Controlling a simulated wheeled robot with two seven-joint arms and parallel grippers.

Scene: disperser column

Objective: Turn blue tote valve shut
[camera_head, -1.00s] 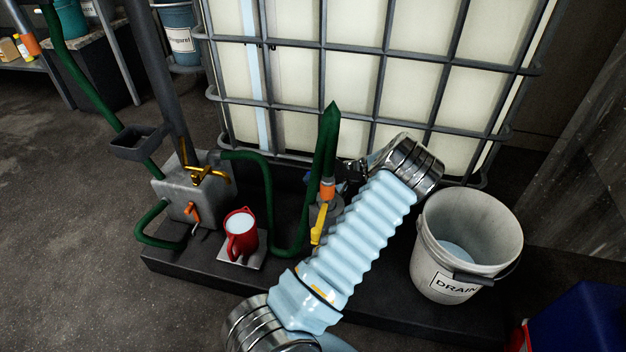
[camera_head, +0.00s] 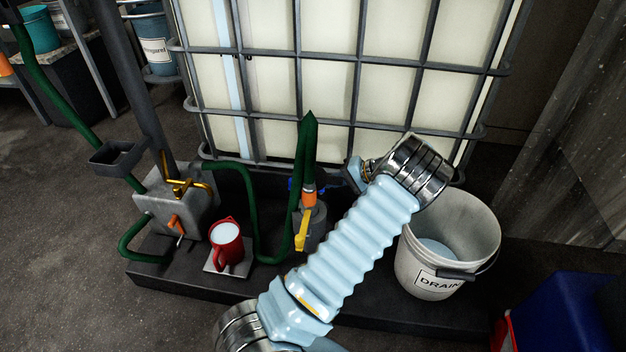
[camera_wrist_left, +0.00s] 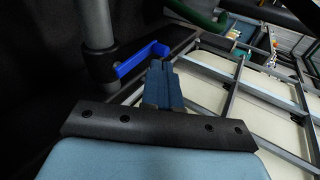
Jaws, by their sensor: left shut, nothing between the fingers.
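The blue tote valve handle (camera_wrist_left: 140,60) shows in the left wrist view as a bent bar just beyond my fingers. In the head view, a small part of the blue valve (camera_head: 293,185) shows at the foot of the tote, behind the green hose and orange fitting. My left gripper (camera_wrist_left: 161,82) is shut and empty, its fingertips close to the handle's right end; I cannot tell whether they touch. In the head view my left gripper (camera_head: 356,172) is mostly hidden by my wrist, right of the valve. My right gripper is not in view.
The caged white tote (camera_head: 330,90) stands behind the black platform (camera_head: 190,282). A yellow-handled valve (camera_head: 301,231) hangs near the hose. A red jug (camera_head: 227,245) and grey box pump (camera_head: 170,207) are at left. The DRAIN bucket (camera_head: 420,272) is at right, close beside my wrist.

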